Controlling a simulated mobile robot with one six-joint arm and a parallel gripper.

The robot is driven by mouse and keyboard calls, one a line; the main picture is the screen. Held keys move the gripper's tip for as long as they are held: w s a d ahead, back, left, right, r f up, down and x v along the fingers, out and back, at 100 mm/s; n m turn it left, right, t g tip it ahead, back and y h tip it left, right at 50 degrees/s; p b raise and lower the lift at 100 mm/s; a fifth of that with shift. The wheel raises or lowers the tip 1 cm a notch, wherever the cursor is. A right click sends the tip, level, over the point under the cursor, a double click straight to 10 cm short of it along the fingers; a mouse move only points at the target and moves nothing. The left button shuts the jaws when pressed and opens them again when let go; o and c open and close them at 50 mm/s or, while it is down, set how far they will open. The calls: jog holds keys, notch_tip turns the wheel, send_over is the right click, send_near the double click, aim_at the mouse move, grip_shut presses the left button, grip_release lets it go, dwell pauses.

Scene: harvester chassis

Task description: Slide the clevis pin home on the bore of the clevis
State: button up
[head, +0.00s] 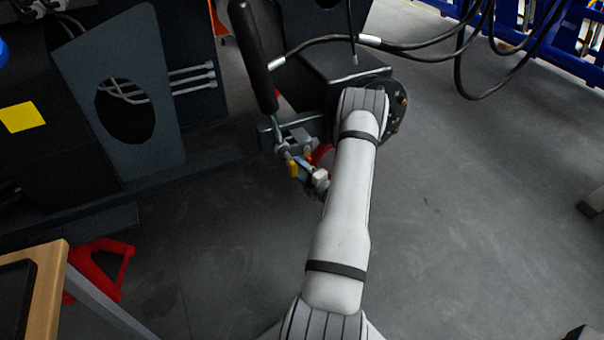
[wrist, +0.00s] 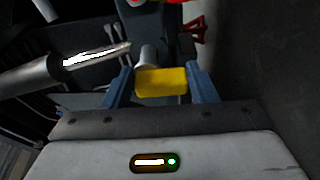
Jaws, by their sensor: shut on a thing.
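My gripper (wrist: 162,88) is shut on the yellow head of the clevis pin (wrist: 162,82), which lies between its two blue fingers. The bore is hidden, so how deep the pin sits cannot be seen.
A black cylinder (head: 254,55) with a bright rod (wrist: 98,55) stands above the clevis. Black hoses (head: 420,47) hang at the upper right. A dark plate with an oval hole (head: 85,45) stands at the left.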

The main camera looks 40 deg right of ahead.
jog(key=shift+w+d+b, duration=0.2)
jog(key=shift+w+d, duration=0.05)
jog(key=shift+w, duration=0.7)
jog(key=shift+w+d+b, duration=0.15)
jog(key=shift+w+d, duration=0.05)
jog(key=shift+w, duration=0.7)
jog(key=o, duration=1.5)
jog(key=shift+s, duration=0.1)
jog(key=s+p, duration=0.2)
jog(key=s, duration=0.5)
jog(key=shift+s+d, duration=0.2)
jog(key=shift+s, duration=0.15)
